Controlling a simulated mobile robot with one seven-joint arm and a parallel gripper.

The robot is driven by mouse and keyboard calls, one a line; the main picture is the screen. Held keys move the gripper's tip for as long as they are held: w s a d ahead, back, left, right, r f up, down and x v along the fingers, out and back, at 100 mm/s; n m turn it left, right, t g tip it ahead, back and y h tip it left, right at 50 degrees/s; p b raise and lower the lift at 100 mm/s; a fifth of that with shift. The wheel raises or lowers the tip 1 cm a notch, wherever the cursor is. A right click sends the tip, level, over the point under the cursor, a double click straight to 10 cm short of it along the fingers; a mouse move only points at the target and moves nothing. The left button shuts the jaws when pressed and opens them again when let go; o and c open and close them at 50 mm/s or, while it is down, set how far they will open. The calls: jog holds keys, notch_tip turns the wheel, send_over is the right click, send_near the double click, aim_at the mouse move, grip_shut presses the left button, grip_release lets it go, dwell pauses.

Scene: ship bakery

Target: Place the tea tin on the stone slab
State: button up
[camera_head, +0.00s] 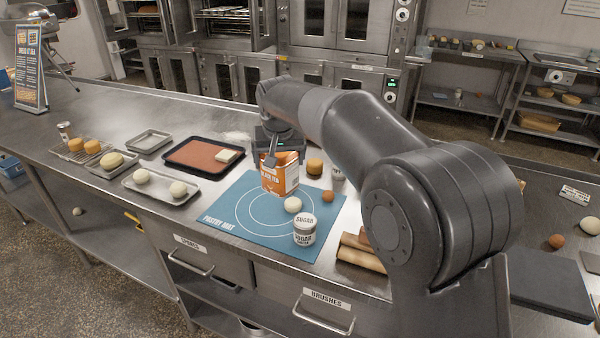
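An orange-and-white box-shaped container (279,178), which looks like the tea tin though its lettering is hard to read, stands upright on the blue pastry mat (232,216). My gripper (277,158) is right at its top, pointing down, with one finger in front of the upper edge. The other finger is hidden, so I cannot tell whether it grips the container. A dark flat slab (552,284) at the lower right may be the stone slab; my arm stands between it and the mat.
A sugar jar (304,230), a pale dough ball (293,204) and a brown ball (327,196) are close to the container. Rolling pins (360,254) lie right of the mat. A dark baking tray (204,155) lies to the left.

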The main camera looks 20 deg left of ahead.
jog(key=w+d+r+m+h, duration=0.1)
jog(key=w+d+m, duration=0.25)
jog(key=d, duration=1.05)
jog(key=w+d+m+h, duration=0.15)
jog(key=w+d, duration=0.25)
jog(key=d, duration=1)
jog(key=w+d+r+m, duration=0.1)
jog(key=w+d+m, duration=0.25)
jog(key=d, duration=1.05)
jog(key=s+d+m+h, duration=0.15)
jog(key=s+d, duration=0.35)
jog(key=d, duration=0.6)
jog(key=s+d+m, duration=0.3)
jog(key=s+d, duration=0.2)
jog(key=d, duration=0.6)
jog(key=s+d+m+h, duration=0.15)
jog(key=s+d, duration=0.35)
jog(key=d, duration=0.7)
jog(key=shift+m+g, duration=0.3)
jog(key=shift+m, duration=0.05)
jog(key=shift+w+a+f, duration=1.3)
jog(key=shift+w+f, duration=0.2)
jog(key=shift+f, duration=0.35)
jog(key=shift+w+a+f, duration=1.3)
jog(key=shift+w+f, duration=0.15)
jog(key=shift+f, duration=0.45)
jog(key=shift+w+a+f, duration=1.3)
jog(key=shift+w+f, duration=0.2)
jog(key=shift+f, duration=0.35)
